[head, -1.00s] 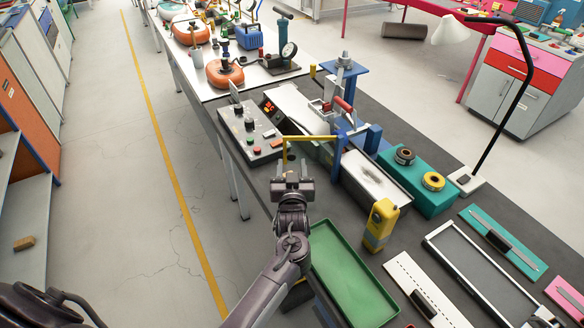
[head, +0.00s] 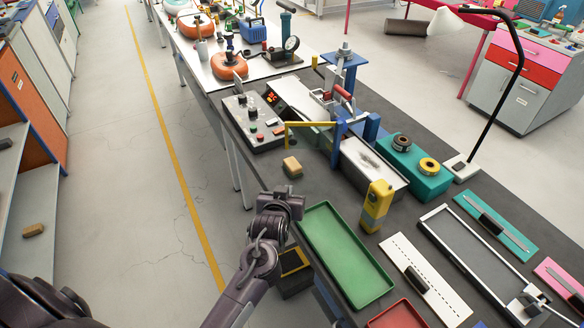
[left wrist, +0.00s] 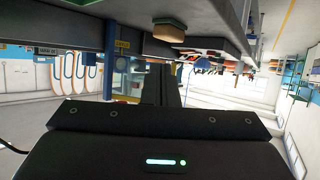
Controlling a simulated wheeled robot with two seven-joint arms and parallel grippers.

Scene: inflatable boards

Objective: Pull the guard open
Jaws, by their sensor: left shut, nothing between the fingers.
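The guard (head: 310,124) is a yellow-framed bar with a clear panel, beside the blue-framed press (head: 345,125) in the head view. It stands across the press's near-left side. My left gripper (head: 282,202) is in the head view, below and apart from the guard, near the bench's left edge. Its jaws are shut and empty. The left wrist view shows the dark closed fingers (left wrist: 161,85) with a tilted view of the room beyond. My right gripper does not show.
A tan block (head: 292,167) lies on the bench between my left gripper and the guard; it also shows in the left wrist view (left wrist: 169,32). A control box (head: 255,122), a green tray (head: 345,255) and a yellow device (head: 376,205) stand around.

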